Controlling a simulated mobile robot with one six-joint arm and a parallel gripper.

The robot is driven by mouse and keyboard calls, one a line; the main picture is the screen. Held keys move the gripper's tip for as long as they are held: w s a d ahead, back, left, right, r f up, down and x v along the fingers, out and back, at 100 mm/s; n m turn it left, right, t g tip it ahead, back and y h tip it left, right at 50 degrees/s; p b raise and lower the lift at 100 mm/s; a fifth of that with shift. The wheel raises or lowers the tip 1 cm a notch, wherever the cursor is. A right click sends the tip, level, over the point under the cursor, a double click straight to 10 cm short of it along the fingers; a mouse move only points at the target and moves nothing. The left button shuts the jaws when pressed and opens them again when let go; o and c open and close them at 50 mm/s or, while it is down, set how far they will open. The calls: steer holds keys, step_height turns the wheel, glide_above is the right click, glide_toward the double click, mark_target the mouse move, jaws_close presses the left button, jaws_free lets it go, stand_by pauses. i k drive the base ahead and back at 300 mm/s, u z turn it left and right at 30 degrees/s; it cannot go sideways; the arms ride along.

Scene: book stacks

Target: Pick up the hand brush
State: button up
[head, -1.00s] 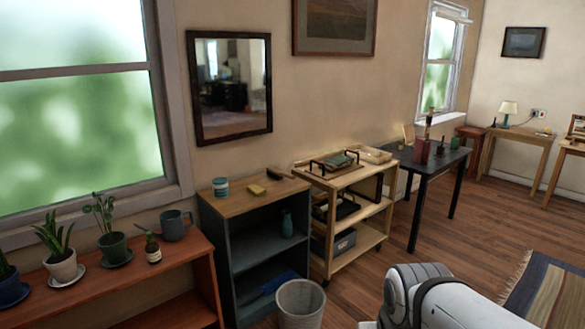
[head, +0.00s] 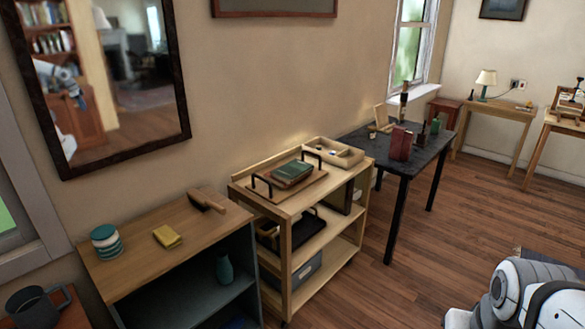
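The hand brush (head: 207,199) lies on the wooden top of the low blue-grey shelf unit, near its back right corner. It has a brown wooden back and handle, with darker bristles showing at one side. Nothing covers it. Part of my white arm (head: 530,290) shows at the lower right, well apart from the brush. My gripper is out of the picture.
The shelf unit's top (head: 135,268) also holds a teal-and-white striped jar (head: 106,242) and a yellow cloth or sponge (head: 167,237). A wooden cart (head: 285,203) with a tray and books stands right of it. A dark table (head: 395,152) is beyond. Floor (head: 430,240) is open at right.

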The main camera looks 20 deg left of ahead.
mark_target(199, 199)
steer(key=u, duration=0.25)
steer(key=i, duration=1.55)
steer(key=u, duration=0.5)
steer(key=k, duration=0.85)
steer(key=u, duration=0.25)
steer(key=i, duration=0.85)
steer(key=z, duration=0.1)
